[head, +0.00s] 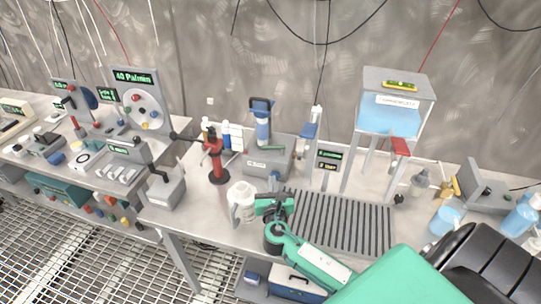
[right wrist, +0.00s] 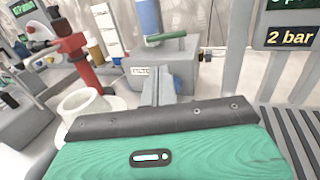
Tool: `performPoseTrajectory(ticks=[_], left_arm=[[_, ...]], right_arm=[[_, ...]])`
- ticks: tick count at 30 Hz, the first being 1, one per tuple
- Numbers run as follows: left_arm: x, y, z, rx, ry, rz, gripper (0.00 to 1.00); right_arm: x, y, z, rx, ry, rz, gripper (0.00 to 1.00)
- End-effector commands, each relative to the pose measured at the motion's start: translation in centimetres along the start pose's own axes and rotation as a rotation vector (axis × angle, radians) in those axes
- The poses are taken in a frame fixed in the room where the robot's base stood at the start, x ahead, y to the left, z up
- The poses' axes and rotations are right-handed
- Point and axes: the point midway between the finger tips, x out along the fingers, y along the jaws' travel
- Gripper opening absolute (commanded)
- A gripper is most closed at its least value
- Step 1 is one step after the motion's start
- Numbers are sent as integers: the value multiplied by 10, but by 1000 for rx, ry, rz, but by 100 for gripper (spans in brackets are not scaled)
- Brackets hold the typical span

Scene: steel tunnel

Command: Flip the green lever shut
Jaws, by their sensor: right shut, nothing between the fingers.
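The green lever (head: 272,149) sticks out sideways, roughly level, at the foot of the blue cylinder (head: 262,125) on a grey box-shaped unit (head: 264,166) at the back of the bench. In the right wrist view the lever (right wrist: 166,37) lies across the top of the unit, just beyond my fingers. My right gripper (head: 274,181) is in front of the unit and below the lever, apart from the lever as far as I can tell. Its fingers (right wrist: 158,88) are together and empty. My left gripper is not in view.
A white jug (head: 241,203) stands close left of my right gripper. A red stand (head: 216,160) is farther left. A ribbed grey drain board (head: 345,224) lies to the right, with a pressure display (head: 328,160) and a blue tank on legs (head: 390,118) behind it.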

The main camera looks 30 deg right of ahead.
Motion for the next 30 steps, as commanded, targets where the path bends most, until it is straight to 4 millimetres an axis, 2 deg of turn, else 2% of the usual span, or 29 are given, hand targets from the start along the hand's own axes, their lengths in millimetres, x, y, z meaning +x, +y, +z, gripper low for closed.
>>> performPoseTrajectory(ticks=[12, 18, 24, 30], left_arm=[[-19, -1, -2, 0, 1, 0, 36], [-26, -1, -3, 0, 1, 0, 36], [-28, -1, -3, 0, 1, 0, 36], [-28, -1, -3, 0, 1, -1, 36]], right_arm=[[83, -1, 3, 5, 1, -3, 0], [114, -1, 3, 6, 2, -3, 0], [128, -1, 1, 7, 2, -2, 0], [131, -1, 0, 8, 3, -2, 0]])
